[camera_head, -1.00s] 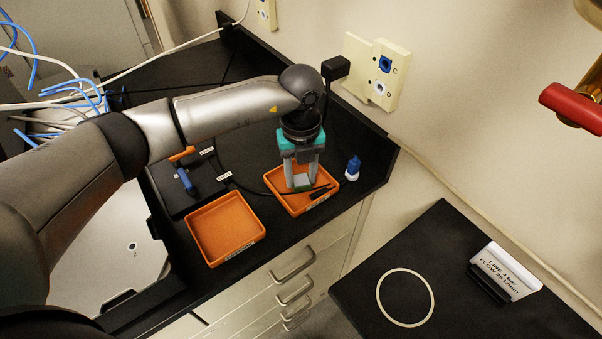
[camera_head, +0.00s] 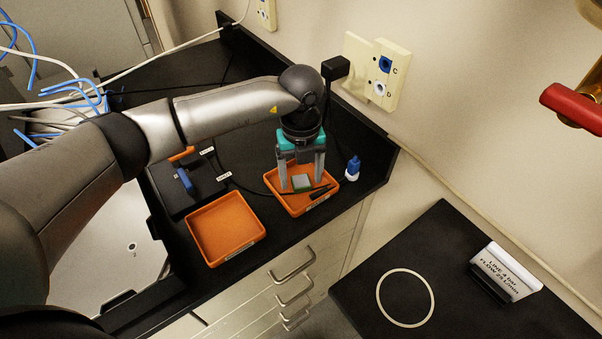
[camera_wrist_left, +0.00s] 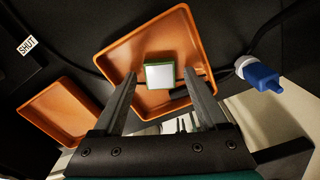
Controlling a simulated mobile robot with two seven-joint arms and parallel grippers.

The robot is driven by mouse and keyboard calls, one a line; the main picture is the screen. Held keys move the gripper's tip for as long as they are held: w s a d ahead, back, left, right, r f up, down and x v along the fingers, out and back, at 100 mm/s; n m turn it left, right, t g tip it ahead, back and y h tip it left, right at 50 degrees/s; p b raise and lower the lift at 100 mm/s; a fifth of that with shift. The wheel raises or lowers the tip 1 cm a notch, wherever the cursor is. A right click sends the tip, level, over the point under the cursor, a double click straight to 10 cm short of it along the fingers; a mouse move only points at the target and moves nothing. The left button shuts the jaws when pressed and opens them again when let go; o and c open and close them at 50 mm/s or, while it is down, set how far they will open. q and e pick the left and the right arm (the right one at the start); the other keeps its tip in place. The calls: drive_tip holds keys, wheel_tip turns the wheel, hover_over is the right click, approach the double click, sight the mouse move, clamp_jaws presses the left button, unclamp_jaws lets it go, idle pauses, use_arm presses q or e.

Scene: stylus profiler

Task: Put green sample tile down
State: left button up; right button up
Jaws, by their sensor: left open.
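The green sample tile (camera_head: 302,183), with a pale grey top and green edges, lies in the right-hand orange tray (camera_head: 327,196). It also shows in the left wrist view (camera_wrist_left: 160,73), on the tray floor. My left gripper (camera_head: 301,186) is open above that tray, with one finger on each side of the tile and gaps between. In the left wrist view its fingertips (camera_wrist_left: 160,76) are spread wider than the tile. A dark, slim object (camera_head: 321,191) lies in the tray beside the tile. My right gripper is not in view.
An empty orange tray (camera_head: 226,228) stands to the left near the bench's front edge. A black box with a blue lever (camera_head: 185,181) stands to the left. A thin dark cable crosses the bench.

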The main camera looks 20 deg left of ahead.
sight(301, 181)
use_arm(q)
wheel_tip(301, 181, up, 8)
drive_tip(key=shift+f, duration=0.2)
drive_tip(key=shift+f, duration=0.1)
idle(0.4)
